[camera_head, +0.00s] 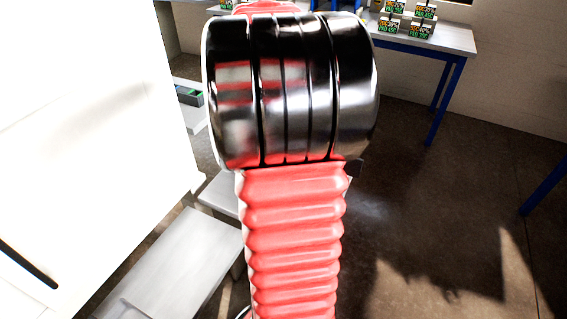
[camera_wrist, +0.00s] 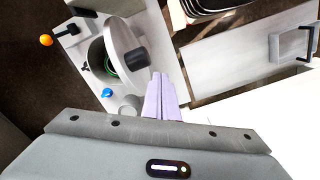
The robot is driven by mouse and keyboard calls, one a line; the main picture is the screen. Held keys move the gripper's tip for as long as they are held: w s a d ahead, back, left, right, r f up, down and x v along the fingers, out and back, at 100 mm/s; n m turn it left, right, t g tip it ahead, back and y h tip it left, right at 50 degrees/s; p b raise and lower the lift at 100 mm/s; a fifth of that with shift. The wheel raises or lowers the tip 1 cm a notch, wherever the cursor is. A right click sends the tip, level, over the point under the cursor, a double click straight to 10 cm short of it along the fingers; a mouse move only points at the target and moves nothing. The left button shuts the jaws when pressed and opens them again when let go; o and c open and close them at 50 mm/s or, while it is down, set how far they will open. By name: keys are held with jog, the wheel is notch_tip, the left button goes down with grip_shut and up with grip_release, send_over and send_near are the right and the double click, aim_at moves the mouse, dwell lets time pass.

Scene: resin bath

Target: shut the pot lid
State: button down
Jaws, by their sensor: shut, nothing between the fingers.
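The pot (camera_wrist: 97,55) is in the upper left of the wrist view, a grey round vessel with a dark opening and a green ring inside. Its grey round lid (camera_wrist: 122,36) stands raised and tilted at the opening, leaving the inside partly visible. A black handle (camera_wrist: 137,61) sticks out from the lid. My gripper (camera_wrist: 160,76) has pale lavender fingers, shut together and empty. In the picture the fingertips are just right of and below the handle; I cannot tell whether they touch it. The head view does not show the pot or gripper; my arm fills its middle.
In the wrist view, a blue knob (camera_wrist: 107,92) sits beside the pot and an orange ball (camera_wrist: 45,40) ends a lever at left. A grey panel with a handle (camera_wrist: 291,45) is at right. In the head view, a table (camera_head: 455,38) stands at the back; floor is open right.

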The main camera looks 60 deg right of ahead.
jog(key=shift+f, duration=1.75)
jog(key=shift+d, duration=0.1)
jog(key=w+d+r, duration=0.1)
jog(key=d+r, duration=0.1)
jog(key=d, duration=0.9)
jog(key=shift+d, duration=0.4)
dwell(0.9)
jog(key=shift+r, duration=0.15)
notch_tip(320, 180, up, 8)
dwell(1.8)
jog(key=shift+w, duration=0.15)
dwell(0.5)
